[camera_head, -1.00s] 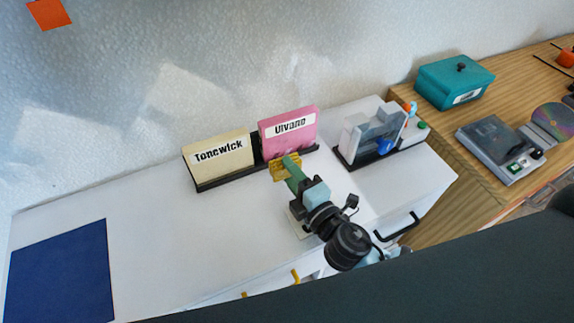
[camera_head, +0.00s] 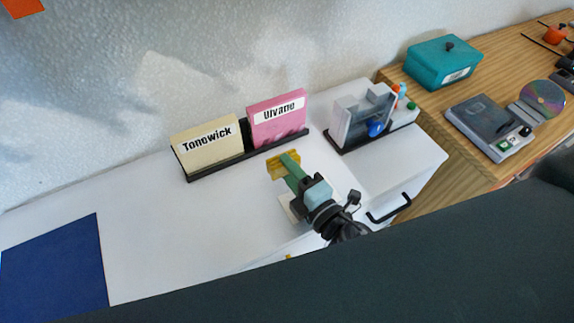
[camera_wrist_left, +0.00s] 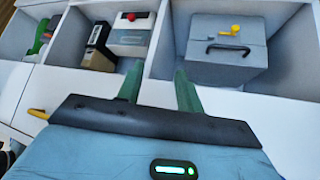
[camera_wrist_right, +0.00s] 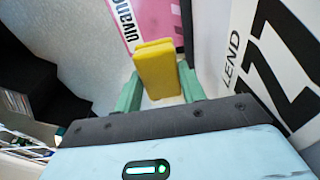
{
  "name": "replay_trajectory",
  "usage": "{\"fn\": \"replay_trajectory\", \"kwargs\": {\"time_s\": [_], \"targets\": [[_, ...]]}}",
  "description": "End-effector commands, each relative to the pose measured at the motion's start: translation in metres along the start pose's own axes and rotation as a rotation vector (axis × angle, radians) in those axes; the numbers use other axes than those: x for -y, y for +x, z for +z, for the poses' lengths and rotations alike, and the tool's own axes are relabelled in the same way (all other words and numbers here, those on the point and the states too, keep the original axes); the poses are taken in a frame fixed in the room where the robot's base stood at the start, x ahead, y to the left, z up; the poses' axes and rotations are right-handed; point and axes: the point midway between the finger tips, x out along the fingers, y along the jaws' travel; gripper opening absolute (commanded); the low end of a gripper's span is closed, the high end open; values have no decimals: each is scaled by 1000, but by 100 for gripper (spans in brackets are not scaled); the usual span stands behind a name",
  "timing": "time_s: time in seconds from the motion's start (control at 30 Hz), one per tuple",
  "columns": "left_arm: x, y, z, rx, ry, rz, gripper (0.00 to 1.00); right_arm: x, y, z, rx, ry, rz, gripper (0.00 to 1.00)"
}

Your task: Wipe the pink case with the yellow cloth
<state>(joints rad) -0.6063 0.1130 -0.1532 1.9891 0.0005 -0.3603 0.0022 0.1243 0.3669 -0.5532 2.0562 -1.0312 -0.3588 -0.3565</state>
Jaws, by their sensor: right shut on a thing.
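The pink case (camera_head: 277,122), labelled "Ulvane", stands upright in a black rack beside a cream case (camera_head: 207,147). Its lower part also shows in the right wrist view (camera_wrist_right: 160,12). My right gripper (camera_head: 285,160) is shut on the yellow cloth (camera_head: 277,167), a thick folded piece. It holds the cloth in front of the pink case, with a gap between them in the head view. In the right wrist view the cloth (camera_wrist_right: 158,70) sits between the green fingers. My left gripper (camera_wrist_left: 160,88) is outside the head view; its fingers are apart and empty.
The black rack (camera_head: 212,171) stands on the white cabinet top. A grey stand (camera_head: 363,120) is to its right, and a blue mat (camera_head: 55,265) lies at left. A teal box (camera_head: 443,62) is on the wooden counter. In the left wrist view, a grey box (camera_wrist_left: 226,55) sits in a compartment.

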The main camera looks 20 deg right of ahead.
Motion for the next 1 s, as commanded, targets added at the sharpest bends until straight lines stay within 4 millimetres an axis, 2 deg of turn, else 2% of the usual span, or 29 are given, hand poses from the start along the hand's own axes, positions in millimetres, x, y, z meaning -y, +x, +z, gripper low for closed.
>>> {"fn": "replay_trajectory", "kwargs": {"time_s": [0.53,1.0], "targets": [[0,0,-2,-3,0,0,36,-1,4,1,0,0,2,22],[1,-3,-12,-20,3,-2,36,-2,47,6,0,-2,3,22]]}}
